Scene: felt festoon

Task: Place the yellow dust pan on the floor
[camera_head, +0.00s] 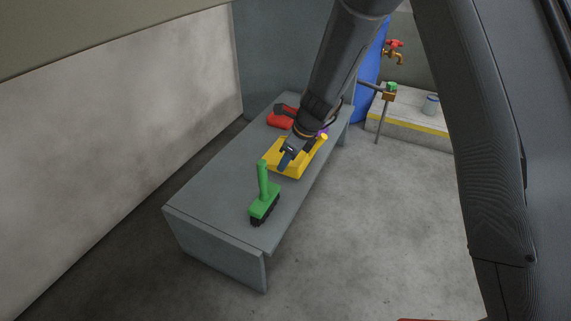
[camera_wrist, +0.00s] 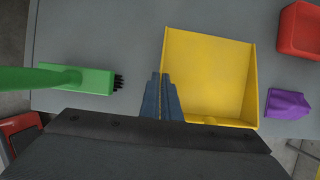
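The yellow dust pan (camera_head: 286,165) is on the grey bench, with its handle toward the upper right. In the wrist view the dust pan (camera_wrist: 210,75) fills the middle, its open tray facing the camera. My gripper (camera_head: 288,158) is at the dust pan, pointing down. In the wrist view its blue-grey fingers (camera_wrist: 160,92) are close together at the pan's left side wall, which runs in between the tips. I see no clear gap under the pan. Most of the handle is hidden in the wrist view.
A green brush (camera_head: 264,200) stands on the near end of the bench (camera_head: 215,185). A red object (camera_head: 281,117) and a purple cloth-like thing (camera_wrist: 287,103) lie beyond the pan. The concrete floor (camera_head: 380,230) right of the bench is clear. A blue barrel (camera_head: 368,85) stands behind.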

